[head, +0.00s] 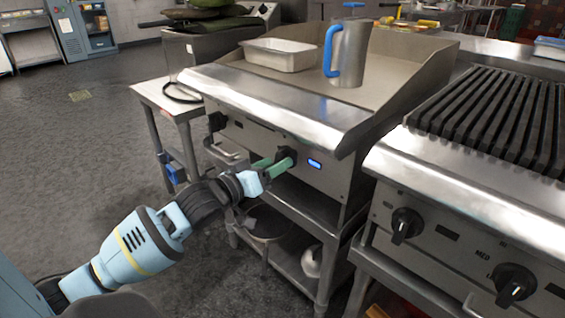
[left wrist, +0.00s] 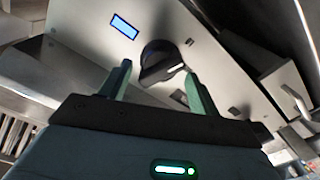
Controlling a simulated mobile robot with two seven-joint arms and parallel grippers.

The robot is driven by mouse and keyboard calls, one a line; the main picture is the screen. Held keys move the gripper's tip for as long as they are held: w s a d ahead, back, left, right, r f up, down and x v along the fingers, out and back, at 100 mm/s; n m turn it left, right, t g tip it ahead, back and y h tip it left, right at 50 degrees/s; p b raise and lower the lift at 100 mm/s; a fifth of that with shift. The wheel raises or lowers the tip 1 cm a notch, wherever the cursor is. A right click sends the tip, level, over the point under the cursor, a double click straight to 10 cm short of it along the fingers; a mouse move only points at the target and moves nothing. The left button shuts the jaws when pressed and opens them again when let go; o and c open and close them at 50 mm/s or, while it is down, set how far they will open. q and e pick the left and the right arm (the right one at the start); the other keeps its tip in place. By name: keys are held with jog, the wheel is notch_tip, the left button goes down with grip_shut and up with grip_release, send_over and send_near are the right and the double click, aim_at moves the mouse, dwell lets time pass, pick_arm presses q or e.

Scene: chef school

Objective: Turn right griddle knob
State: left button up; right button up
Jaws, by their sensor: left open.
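The griddle (head: 240,127) is a steel unit with a sloping front edge and a front panel. Its right knob (head: 287,155) is black and sits left of a lit blue display (head: 314,163). My left gripper (head: 273,165) is at this knob with its green fingers open. In the left wrist view, the knob (left wrist: 160,63) lies ahead, between and just beyond the fingertips (left wrist: 156,68). Contact cannot be told. The blue display (left wrist: 124,27) shows up and left of the knob there. The left griddle knob (head: 217,121) is farther left on the panel. My right gripper is not in view.
A metal pitcher with a blue handle (head: 349,52) and a steel pan (head: 277,54) stand on the griddle. A grill with black bars (head: 500,112) and its own knobs (head: 407,224) is at the right. A side table (head: 150,93) stands left; open floor lies left.

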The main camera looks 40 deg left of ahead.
aim_at(282, 159)
pick_arm(q)
jog(key=shift+w, duration=1.05)
jog(key=shift+w+d+b, duration=0.15)
jog(key=shift+w+b, duration=0.25)
jog(key=shift+w, duration=0.25)
jog(key=shift+c, duration=0.4)
jog(key=c, duration=0.6)
jog(key=shift+p, duration=0.3)
jog(key=shift+r+m+p, duration=0.15)
jog(key=shift+m+p, duration=0.45)
jog(key=m+p, duration=0.6)
jog(key=shift+d, duration=0.1)
jog(key=shift+m+p, duration=0.7)
jog(key=shift+m, duration=0.4)
jog(key=shift+m+p, duration=0.5)
jog(key=shift+m, duration=0.5)
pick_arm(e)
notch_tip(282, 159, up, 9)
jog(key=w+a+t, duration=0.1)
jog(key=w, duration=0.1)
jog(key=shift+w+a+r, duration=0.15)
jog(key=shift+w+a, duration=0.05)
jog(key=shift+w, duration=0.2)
pick_arm(q)
jog(key=shift+f+m, duration=0.2)
jog(key=shift+m, duration=0.1)
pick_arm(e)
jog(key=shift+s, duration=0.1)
